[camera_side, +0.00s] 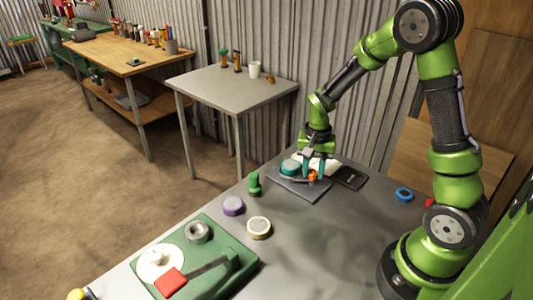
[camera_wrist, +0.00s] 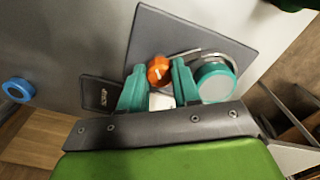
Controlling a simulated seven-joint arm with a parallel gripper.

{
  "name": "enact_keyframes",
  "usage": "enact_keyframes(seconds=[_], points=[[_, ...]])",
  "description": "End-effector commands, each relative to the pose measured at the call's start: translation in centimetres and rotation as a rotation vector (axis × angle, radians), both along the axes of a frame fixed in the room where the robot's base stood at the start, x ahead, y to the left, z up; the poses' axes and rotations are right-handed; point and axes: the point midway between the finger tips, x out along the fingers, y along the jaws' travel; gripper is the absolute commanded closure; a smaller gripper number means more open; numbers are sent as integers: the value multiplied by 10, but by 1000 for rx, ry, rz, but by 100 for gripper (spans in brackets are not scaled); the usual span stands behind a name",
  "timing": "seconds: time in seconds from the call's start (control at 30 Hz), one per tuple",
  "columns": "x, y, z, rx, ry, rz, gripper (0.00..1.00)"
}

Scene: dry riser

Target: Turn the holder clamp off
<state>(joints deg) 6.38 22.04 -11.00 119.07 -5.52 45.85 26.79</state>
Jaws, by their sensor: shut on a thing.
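The holder's clamp shows as an orange knob (camera_wrist: 159,71), and also as a small orange spot in the side view (camera_side: 312,176). It sits over a dark grey plate (camera_side: 302,189). My gripper (camera_wrist: 157,76) has its two teal fingers on either side of the knob, shut on it. In the side view my gripper (camera_side: 314,174) points down at the plate. A round container with a teal rim and grey top (camera_wrist: 215,82) stands beside the right finger, with a curved metal bar next to it. The knob's lower part is hidden by the fingers.
A black flat device (camera_side: 349,178) lies right of the plate. A blue ring (camera_side: 404,194), green piece (camera_side: 254,184), purple disc (camera_side: 233,205) and tape-like ring (camera_side: 259,228) lie on the table. A green board (camera_side: 222,237) with a red-handled lever is at the front left. The middle front is clear.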

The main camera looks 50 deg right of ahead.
Motion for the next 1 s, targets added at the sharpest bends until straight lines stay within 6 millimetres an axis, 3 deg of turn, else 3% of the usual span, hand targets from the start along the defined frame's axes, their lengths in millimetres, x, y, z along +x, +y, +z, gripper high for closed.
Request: enact_keyframes(seconds=[0.6,1.0], points=[[-1,0,1,2,0,574,99],[-1,-1,1,2,1,832,99]])
